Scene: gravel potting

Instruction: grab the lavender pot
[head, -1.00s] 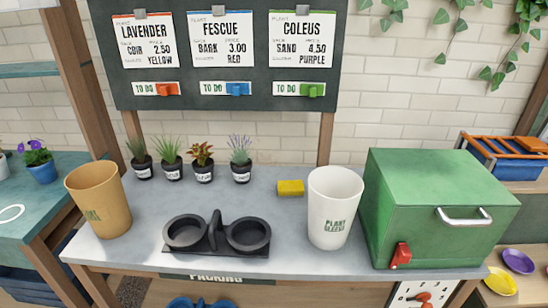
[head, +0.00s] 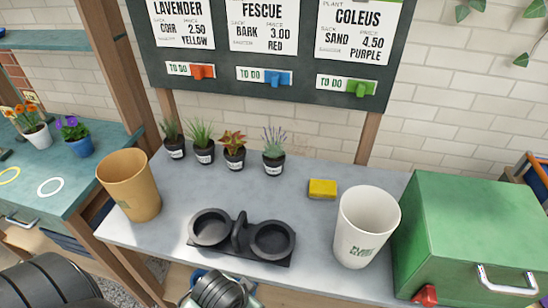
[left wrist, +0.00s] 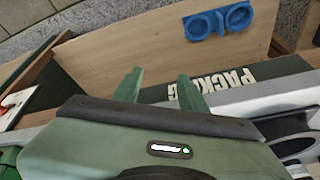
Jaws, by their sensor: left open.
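The lavender pot (head: 273,164) is a small black pot with a white label and thin purple-tipped stems. It stands at the right end of a row of small potted plants at the back of the grey bench (head: 330,215). My left gripper (left wrist: 157,88) shows in the left wrist view with two green fingers apart and nothing between them. It is low at the bench's front, near the packing sign (left wrist: 238,85), well away from the lavender pot. In the head view part of my left arm shows at the bottom edge. My right gripper is not in view.
A black two-cup holder (head: 240,236) stands at the front middle of the bench. A tan cup (head: 130,186) is at left, a white cup (head: 364,228) at right. A yellow block (head: 322,188) lies behind the white cup. A green box (head: 465,235) fills the right end.

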